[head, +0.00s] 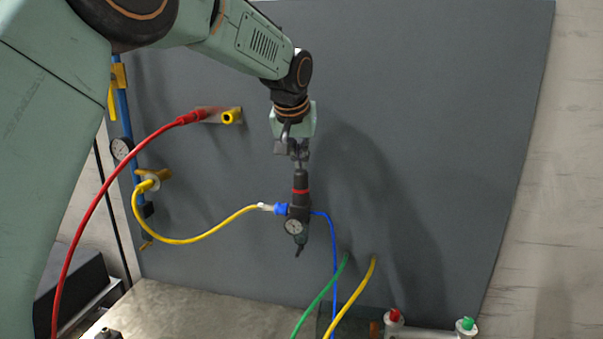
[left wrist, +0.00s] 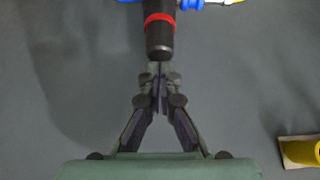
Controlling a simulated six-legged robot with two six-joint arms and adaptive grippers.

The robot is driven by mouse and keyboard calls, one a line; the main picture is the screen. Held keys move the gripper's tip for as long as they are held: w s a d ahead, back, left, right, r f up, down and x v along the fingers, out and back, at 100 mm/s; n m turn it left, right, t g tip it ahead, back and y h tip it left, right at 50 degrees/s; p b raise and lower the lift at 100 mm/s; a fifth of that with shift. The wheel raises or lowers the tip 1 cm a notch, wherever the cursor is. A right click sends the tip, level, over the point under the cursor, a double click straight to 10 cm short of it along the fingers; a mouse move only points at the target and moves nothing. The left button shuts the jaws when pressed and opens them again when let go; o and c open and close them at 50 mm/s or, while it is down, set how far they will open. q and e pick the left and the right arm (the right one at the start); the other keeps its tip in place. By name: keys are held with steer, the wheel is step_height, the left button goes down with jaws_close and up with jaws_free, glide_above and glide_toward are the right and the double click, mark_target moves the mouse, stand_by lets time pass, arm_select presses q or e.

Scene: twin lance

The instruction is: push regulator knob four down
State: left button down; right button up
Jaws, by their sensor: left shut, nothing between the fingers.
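A regulator (head: 298,213) with a black body, a red ring and a round gauge hangs upright on the grey panel. Its black knob (head: 300,179) is the top end, above the red ring. The knob also shows at the top of the left wrist view (left wrist: 160,38). My left gripper (head: 301,163) is shut and empty, its fingertips right above the knob, pointing down at its end. It also shows in the left wrist view (left wrist: 159,72). The tips look in contact with the knob or very close; I cannot tell which. My right gripper is not in view.
A yellow hose (head: 195,240) and a blue hose (head: 334,260) join the regulator. A red hose (head: 95,205) runs to a yellow-ended fitting (head: 231,117) at left. Green (head: 320,297) and yellow hoses rise below. The panel (head: 450,120) is clear at right.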

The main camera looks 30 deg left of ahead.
arm_select(q)
steer(key=shift+s+r+p, duration=0.2)
steer(key=shift+r+p, duration=0.6)
steer(key=shift+r, duration=0.95)
steer(key=shift+w+r, duration=0.2)
steer(key=shift+r, duration=0.95)
steer(key=shift+s+r, duration=0.1)
steer(key=shift+s, duration=0.15)
steer(key=shift+w+f, duration=0.2)
steer(key=shift+s, duration=0.1)
